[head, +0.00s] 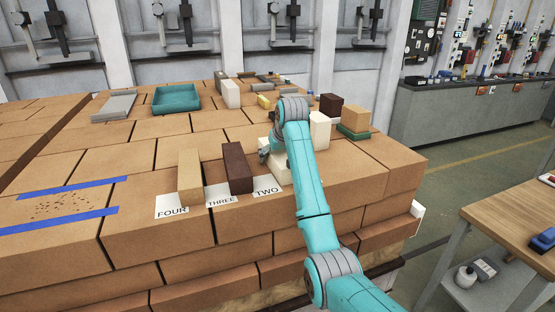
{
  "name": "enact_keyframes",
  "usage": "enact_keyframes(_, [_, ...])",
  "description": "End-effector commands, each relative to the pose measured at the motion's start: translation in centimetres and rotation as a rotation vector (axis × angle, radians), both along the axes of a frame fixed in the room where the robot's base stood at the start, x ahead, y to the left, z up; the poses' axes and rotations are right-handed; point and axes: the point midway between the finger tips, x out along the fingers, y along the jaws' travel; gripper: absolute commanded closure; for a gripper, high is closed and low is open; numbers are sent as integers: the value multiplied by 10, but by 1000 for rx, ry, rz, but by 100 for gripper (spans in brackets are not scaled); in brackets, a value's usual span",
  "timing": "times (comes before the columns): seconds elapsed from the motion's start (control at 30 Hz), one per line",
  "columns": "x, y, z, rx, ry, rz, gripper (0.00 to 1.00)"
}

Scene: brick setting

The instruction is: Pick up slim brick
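Several bricks lie on the large brick stack (110,240), and I cannot tell for sure which is the slim brick. A narrow tan brick (190,175) lies behind the label FOUR. A narrow dark brown brick (237,168) lies behind the label THREE. A cream brick (283,172) behind the label TWO is partly hidden by my arm. My gripper (264,154) is low, just right of the dark brick and by the cream one. My arm hides most of it, so its fingers and any contact are unclear.
A white brick (319,131), a brown brick (331,106) and a tan brick on a green one (355,120) stand right of my arm. A teal tray (176,98) and grey slabs (114,105) lie farther back. Blue tape (60,218) marks the left front.

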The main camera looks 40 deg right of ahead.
Motion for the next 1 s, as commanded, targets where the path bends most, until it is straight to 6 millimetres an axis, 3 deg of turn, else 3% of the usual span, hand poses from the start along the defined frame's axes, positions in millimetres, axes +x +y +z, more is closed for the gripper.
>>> enact_keyframes(0.03, [0, 0, 0, 0, 0, 0, 29])
enact_keyframes(0.3, [0, 0, 0, 0, 0, 0, 97])
enact_keyframes(0.33, [0, 0, 1, -1, -2, 0, 100])
enact_keyframes(0.67, [0, 0, 9, -1, -3, 0, 100])
enact_keyframes(1.0, [0, 0, 67, -1, -5, 0, 100])
